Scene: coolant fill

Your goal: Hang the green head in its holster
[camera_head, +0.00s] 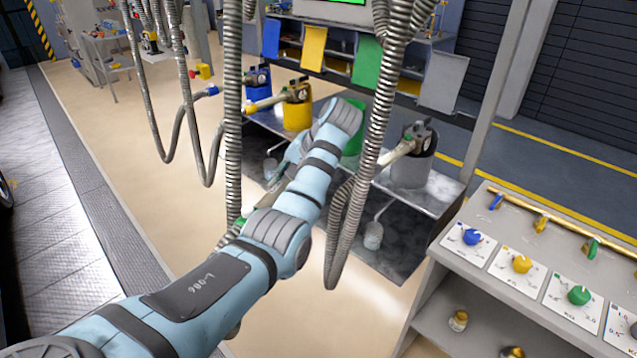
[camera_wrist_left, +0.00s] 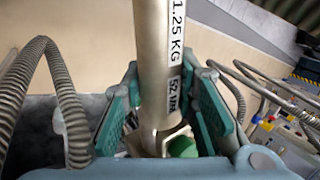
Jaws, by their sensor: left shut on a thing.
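The green head shows in the left wrist view as a pale metal tube (camera_wrist_left: 155,55) with printed labels and a green part (camera_wrist_left: 183,147) at its base. My left gripper (camera_wrist_left: 160,90) is shut on it, a teal finger on each side of the tube. In the head view my forearm and wrist hide most of the gripper and the head; a small bit of green (camera_head: 240,222) shows near the elbow. The green holster (camera_head: 353,140) stands between the yellow and grey ones, mostly hidden behind my wrist. My right gripper is in neither view.
The blue holster (camera_head: 257,80), yellow holster (camera_head: 297,114) and grey holster (camera_head: 410,168) each hold a head. Ribbed hoses (camera_head: 233,110) hang close around my arm, one (camera_head: 372,130) right of my wrist. A bench with coloured knobs (camera_head: 521,264) stands at right.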

